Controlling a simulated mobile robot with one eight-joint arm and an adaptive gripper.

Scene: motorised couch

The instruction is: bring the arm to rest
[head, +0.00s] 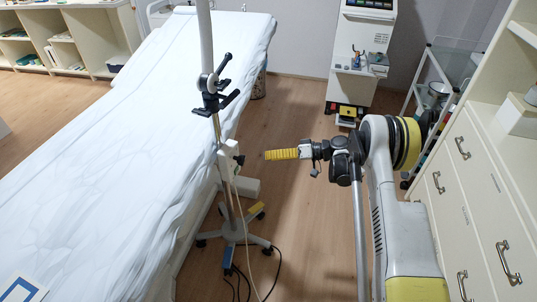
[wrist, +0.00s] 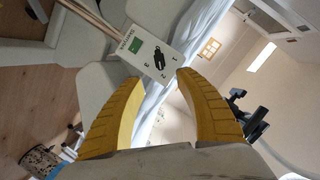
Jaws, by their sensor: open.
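My gripper (head: 268,155) reaches out to the left from my arm, over the floor between the couch and the drawers. Its two yellow fingers are apart with nothing between them, as the wrist view also shows (wrist: 157,78). In the wrist view a white control box (wrist: 146,50) with a green square, a dark switch and the marks 1, 2 and 3 lies just beyond the fingertips. They look apart from it, though the exact gap is hard to tell. In the head view a white box (head: 225,160) hangs on the stand pole, left of my gripper.
The couch (head: 130,130) with a white sheet fills the left. A wheeled stand (head: 232,228) with a black clamp (head: 215,88) and trailing cables stands beside it. A white machine (head: 360,55) is behind, a trolley (head: 425,75) and drawers (head: 480,190) are right. Some floor (head: 300,230) is clear.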

